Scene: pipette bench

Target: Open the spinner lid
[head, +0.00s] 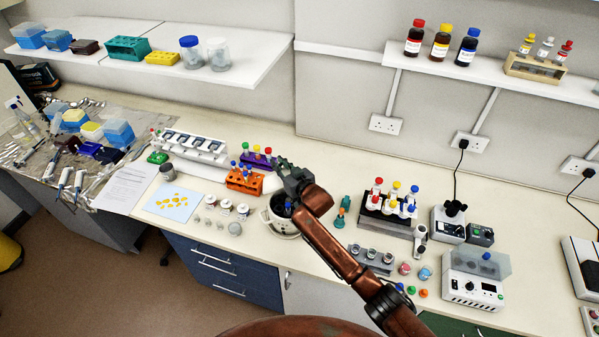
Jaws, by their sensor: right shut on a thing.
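The spinner (286,230) is a small round white device near the front edge of the bench, in the middle of the head view. My right gripper (289,203) is over it, at the end of the copper-coloured arm from the lower right. The gripper is shut on the spinner lid, at the dark upper part of the device. The fingers and wrist hide most of the lid, so I cannot tell how far it is raised. My left gripper is not in view.
An orange rack (243,182) with tubes stands just left of the spinner, and a purple rack (257,159) behind it. White-lidded jars (226,206) stand at the left. A grey tube rack (371,261) and a black rack (389,211) are to the right.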

